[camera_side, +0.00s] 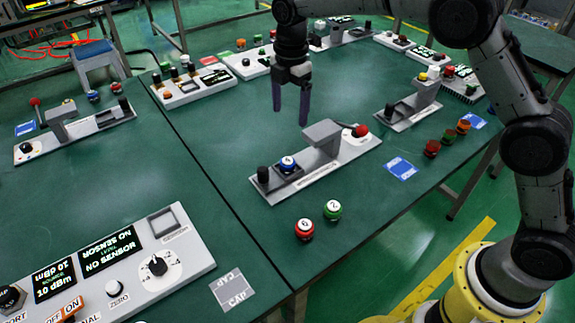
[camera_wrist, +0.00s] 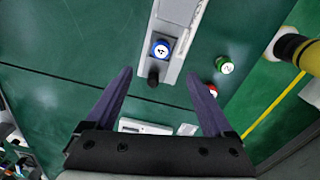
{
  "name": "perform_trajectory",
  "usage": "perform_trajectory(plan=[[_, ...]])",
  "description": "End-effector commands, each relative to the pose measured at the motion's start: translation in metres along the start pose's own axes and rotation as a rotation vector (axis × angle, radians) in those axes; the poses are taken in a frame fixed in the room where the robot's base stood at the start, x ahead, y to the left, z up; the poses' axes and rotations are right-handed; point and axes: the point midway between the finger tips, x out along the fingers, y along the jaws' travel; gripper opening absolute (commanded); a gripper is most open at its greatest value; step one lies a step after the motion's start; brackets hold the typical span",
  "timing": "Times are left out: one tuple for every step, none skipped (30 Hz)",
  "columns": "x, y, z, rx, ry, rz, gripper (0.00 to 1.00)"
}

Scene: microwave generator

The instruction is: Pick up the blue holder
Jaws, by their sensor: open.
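The blue holder (camera_side: 287,164) is a short round piece with a white numbered top. It sits in the dark square recess at the left end of a grey fixture (camera_side: 335,163). It also shows in the wrist view (camera_wrist: 161,49), ahead of the fingers and slightly right of the middle. My gripper (camera_side: 291,108) is open and empty, pointing down above the table behind the fixture, apart from the holder. In the wrist view my two fingers (camera_wrist: 158,95) are spread wide with nothing between them at their height.
A black knob (camera_side: 263,174) stands close beside the blue holder. A red holder (camera_side: 304,229) and a green holder (camera_side: 332,210) stand in front of the fixture. A grey raised block (camera_side: 322,134) rises on the fixture. Open green table lies behind it.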

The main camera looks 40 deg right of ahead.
Motion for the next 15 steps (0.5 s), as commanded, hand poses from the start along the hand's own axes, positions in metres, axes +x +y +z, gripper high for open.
perform_trajectory(plan=[[0.008, -0.001, -0.002, -0.003, 0.0, -0.014, 0.87], [0.011, -0.001, -0.003, -0.005, 0.0, -0.018, 0.87], [0.016, -0.001, -0.004, -0.006, 0.0, -0.022, 0.87], [0.019, -0.001, -0.005, -0.008, 0.0, -0.023, 0.87], [0.022, -0.001, -0.005, -0.009, 0.0, -0.022, 0.87], [0.028, -0.002, -0.005, -0.008, 0.0, -0.024, 0.87], [0.034, -0.002, -0.005, -0.008, 0.0, -0.023, 0.87], [0.04, -0.003, -0.005, -0.008, 0.0, -0.025, 0.87], [0.048, -0.003, -0.005, -0.007, 0.0, -0.026, 0.87], [0.054, -0.003, -0.005, -0.007, 0.0, -0.026, 0.87], [0.06, -0.003, -0.005, -0.007, 0.0, -0.024, 0.87], [0.067, -0.003, -0.005, -0.007, 0.0, -0.024, 0.87], [0.072, -0.003, -0.005, -0.007, 0.0, -0.024, 0.87], [0.077, -0.003, -0.005, -0.007, 0.0, -0.024, 0.87], [0.082, -0.003, -0.005, -0.007, 0.0, -0.022, 0.87]])
